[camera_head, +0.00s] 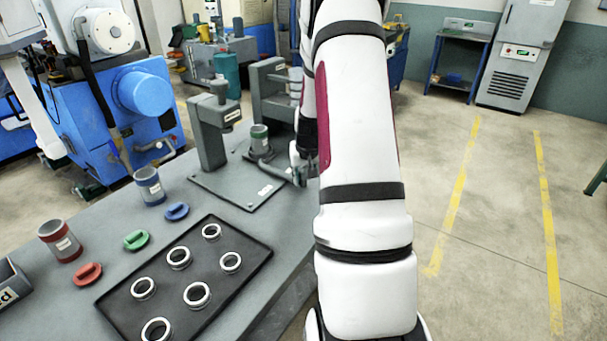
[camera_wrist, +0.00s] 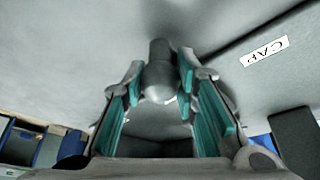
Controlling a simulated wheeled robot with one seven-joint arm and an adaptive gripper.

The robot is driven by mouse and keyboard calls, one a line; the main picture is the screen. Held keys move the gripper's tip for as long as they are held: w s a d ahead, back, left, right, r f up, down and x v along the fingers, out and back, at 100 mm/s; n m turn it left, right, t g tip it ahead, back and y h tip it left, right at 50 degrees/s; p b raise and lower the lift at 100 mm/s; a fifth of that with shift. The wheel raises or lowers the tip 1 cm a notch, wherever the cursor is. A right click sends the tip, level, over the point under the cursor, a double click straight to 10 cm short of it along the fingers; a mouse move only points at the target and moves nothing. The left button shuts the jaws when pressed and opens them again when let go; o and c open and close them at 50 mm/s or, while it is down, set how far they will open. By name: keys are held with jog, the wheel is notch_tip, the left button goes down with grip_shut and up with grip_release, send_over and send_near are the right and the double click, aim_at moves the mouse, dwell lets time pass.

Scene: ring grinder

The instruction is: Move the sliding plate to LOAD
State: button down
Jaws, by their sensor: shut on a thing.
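My gripper (camera_head: 299,174) is low at the right end of the plate, partly hidden by my arm. In the wrist view my gripper (camera_wrist: 160,92) has its teal-padded fingers on either side of a rounded grey knob (camera_wrist: 159,80), shut on it. No LOAD mark is readable.
A grey press post (camera_head: 212,135) stands left of the plate, and a grey bracket (camera_head: 268,92) stands behind. A black tray (camera_head: 187,238) with several metal rings, red and blue-banded cups, and coloured caps sit in front. The floor to the right is clear.

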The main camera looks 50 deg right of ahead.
dwell(0.3)
jog(key=c, duration=1.2)
grip_release()
jog(key=shift+a, duration=0.1)
jog(key=shift+c, duration=0.2)
jog(key=v, duration=1.2)
